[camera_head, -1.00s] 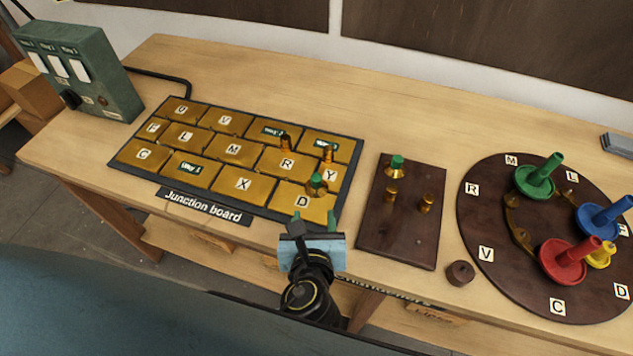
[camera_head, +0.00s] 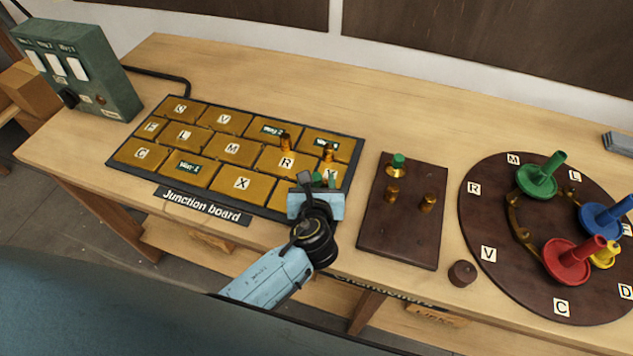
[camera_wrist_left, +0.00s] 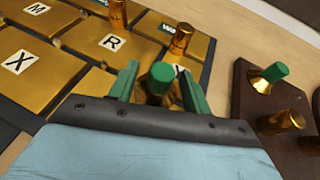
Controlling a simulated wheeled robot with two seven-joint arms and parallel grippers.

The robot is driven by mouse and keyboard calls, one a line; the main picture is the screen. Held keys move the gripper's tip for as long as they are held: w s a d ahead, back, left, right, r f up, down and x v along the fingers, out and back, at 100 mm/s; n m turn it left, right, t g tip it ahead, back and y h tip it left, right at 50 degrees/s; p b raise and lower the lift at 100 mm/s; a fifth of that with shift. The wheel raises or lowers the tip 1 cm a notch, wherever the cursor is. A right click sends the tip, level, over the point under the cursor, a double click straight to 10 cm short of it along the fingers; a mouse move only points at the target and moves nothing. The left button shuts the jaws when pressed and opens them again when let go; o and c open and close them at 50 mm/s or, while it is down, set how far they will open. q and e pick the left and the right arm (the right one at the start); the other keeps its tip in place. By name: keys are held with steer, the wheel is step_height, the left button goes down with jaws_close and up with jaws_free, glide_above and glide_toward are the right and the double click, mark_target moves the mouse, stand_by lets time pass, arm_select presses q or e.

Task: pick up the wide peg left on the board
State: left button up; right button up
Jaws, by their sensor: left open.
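The wide peg on the junction board (camera_head: 152,183) has a green top and a brass body. In the left wrist view this peg (camera_wrist_left: 160,78) stands between the two green fingers of my left gripper (camera_wrist_left: 158,84), with a finger on each side. The gripper is open. In the head view my left gripper (camera_head: 318,183) is over the board's lower right area and hides most of the peg and the D plate. Whether a finger touches the peg I cannot tell. My right gripper is not in view.
Two slim brass pegs (camera_head: 284,141) (camera_head: 328,153) stand on the board just behind the gripper. To the right is a brown block (camera_head: 400,245) with a green-topped peg (camera_head: 397,164) and two brass pegs. A round board (camera_head: 500,285) with coloured pegs lies further right.

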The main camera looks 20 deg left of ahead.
arm_select(q)
steer(key=shift+w+f, duration=0.1)
steer(key=shift+w, duration=0.05)
jaws_close()
steer(key=shift+a+f, duration=0.1)
stand_by(0.3)
